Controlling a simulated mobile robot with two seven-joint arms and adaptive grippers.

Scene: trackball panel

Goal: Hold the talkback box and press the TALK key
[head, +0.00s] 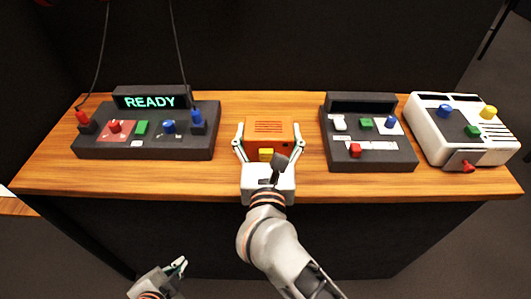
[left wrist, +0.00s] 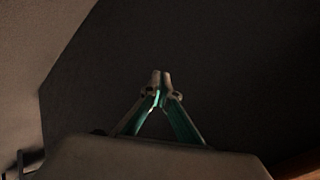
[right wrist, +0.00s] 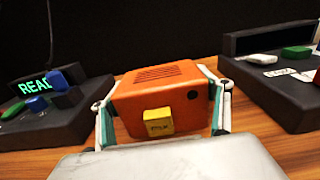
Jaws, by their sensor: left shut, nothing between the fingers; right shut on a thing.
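The talkback box (head: 271,131) is an orange box with a slotted top, standing on the wooden table. Its yellow TALK key (right wrist: 158,122) is on the face toward me, and the key also shows in the head view (head: 266,154). My right gripper (head: 269,140) is shut on the box, one finger against each side; the fingers also show in the right wrist view (right wrist: 165,105). My left gripper (head: 181,265) is shut and empty, low in front of the table and left of my right arm. Its fingertips meet in the left wrist view (left wrist: 160,78).
A dark panel (head: 190,145) with a READY display stands left of the box. A second dark panel (head: 372,161) and a white console (head: 440,135) stand to the right. Bare wooden table (head: 300,183) lies in front. Two cables hang at the left panel.

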